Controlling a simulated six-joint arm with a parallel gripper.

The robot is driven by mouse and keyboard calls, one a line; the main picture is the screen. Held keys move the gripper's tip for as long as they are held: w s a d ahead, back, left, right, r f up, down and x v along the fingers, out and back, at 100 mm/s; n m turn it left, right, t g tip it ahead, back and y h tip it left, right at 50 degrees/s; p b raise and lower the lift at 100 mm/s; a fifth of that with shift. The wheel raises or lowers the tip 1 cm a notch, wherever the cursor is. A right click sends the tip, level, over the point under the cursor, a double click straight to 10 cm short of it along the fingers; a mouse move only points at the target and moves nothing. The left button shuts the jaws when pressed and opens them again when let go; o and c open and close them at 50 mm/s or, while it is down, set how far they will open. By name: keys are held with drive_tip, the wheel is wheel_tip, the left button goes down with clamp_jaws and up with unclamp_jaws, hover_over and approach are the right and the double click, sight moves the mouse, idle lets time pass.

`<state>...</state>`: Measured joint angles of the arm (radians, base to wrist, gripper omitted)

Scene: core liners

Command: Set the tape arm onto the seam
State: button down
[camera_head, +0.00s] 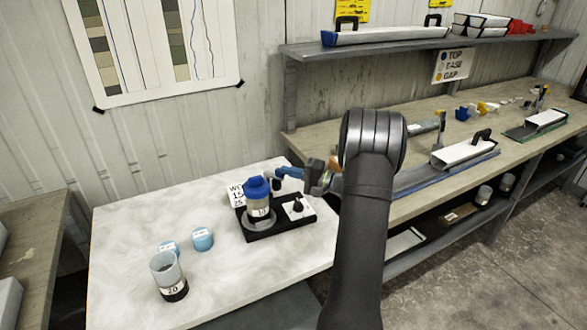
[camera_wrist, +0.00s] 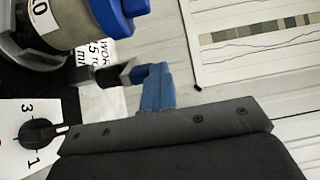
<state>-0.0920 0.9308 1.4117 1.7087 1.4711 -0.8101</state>
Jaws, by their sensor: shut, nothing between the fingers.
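My gripper (camera_head: 278,181) is over the white table at the black-based device, its blue fingers pointing left and close to the blue-lidded vessel. In the wrist view its fingers (camera_wrist: 118,74) look closed together and empty, beside the vessel. I cannot tell whether they touch it. On the long bench, a white-topped core liner (camera_head: 462,154) with a black handle lies in a blue tray. A slim upright piece with a yellow top (camera_head: 439,128) stands at its far left end; it may be the tape arm, but it is too small to tell. No seam can be made out.
The vessel (camera_head: 258,203) stands on the black base (camera_head: 262,232) beside a dial knob (camera_head: 297,206). My arm hides part of the bench. Another liner (camera_head: 545,120) lies farther right.

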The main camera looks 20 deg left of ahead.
drive_tip(key=shift+s+d+f+m+h, duration=0.15)
drive_tip(key=shift+s+d+f, duration=0.1)
drive_tip(key=shift+f, duration=0.4)
drive_tip(key=shift+s+d+f+m+h, duration=0.15)
drive_tip(key=shift+s+f, duration=0.1)
drive_tip(key=shift+f, duration=0.4)
drive_tip(key=shift+s+t, duration=0.15)
drive_tip(key=shift+t, duration=0.35)
drive_tip(key=s+m+t+h, duration=0.2)
drive_tip(key=s+m+t, duration=0.3)
drive_tip(key=s+t, duration=0.2)
drive_tip(key=shift+s+a+m+h, duration=0.3)
drive_tip(key=shift+s+a+h, duration=0.1)
drive_tip(key=shift+s, duration=0.2)
drive_tip(key=w+d+r+t, duration=0.1)
drive_tip(key=w+d+r, duration=0.1)
drive_tip(key=w+d, duration=0.1)
drive_tip(key=s+d, duration=0.4)
drive_tip(key=s, duration=0.3)
drive_tip(key=shift+s+d+r, duration=0.25)
drive_tip(key=shift+s+d, duration=0.05)
drive_tip(key=shift+d, duration=0.1)
